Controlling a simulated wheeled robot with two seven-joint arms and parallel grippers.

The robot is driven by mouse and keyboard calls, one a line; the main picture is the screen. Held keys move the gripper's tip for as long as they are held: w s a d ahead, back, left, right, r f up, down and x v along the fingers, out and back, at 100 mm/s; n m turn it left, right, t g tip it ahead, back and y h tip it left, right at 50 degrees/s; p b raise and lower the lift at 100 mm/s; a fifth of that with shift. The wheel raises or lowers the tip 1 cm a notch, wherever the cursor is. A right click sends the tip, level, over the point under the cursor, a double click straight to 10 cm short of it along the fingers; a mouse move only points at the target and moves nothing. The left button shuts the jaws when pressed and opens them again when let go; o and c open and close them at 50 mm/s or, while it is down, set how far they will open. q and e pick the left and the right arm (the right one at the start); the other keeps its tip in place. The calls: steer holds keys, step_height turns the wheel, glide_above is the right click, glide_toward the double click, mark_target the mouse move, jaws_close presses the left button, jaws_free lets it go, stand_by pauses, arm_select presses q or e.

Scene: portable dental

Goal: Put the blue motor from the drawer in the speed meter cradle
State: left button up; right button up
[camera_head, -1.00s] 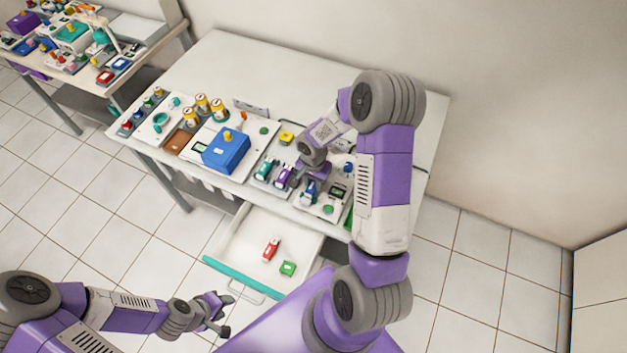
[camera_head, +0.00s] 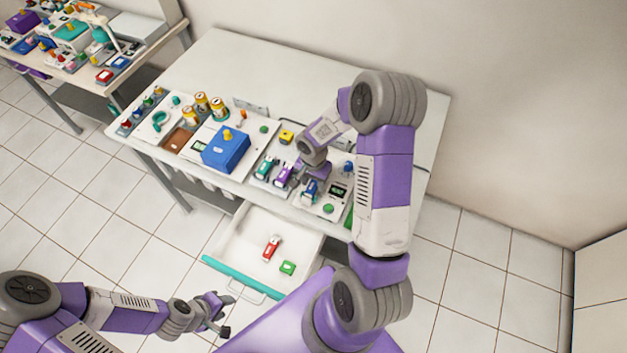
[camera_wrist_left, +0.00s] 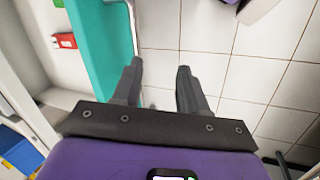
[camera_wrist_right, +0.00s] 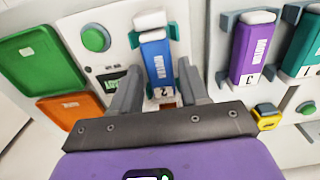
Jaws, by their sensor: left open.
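The blue motor (camera_head: 309,187) sits in the speed meter cradle on the right-hand board, beside the dark display (camera_head: 338,192). In the right wrist view the blue motor (camera_wrist_right: 158,62) stands between teal cradle brackets (camera_wrist_right: 134,39). My right gripper (camera_wrist_right: 157,72) is open, its fingers on either side of the motor's near end with gaps showing. The green button (camera_wrist_right: 95,38) is left of the motor. My left gripper (camera_head: 225,314) is open and empty beside the drawer front; its fingers (camera_wrist_left: 155,82) are spread over the floor.
The open drawer (camera_head: 240,237) holds a red motor (camera_head: 271,247) and a green block (camera_head: 287,268). Purple (camera_head: 284,174) and green (camera_head: 264,169) motors stand in neighbouring cradles. The table's back is clear.

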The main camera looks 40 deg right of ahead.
steer(key=shift+o, duration=1.2)
step_height(320, 180, up, 8)
steer(key=shift+f+p, duration=0.2)
steer(key=shift+p, duration=0.3)
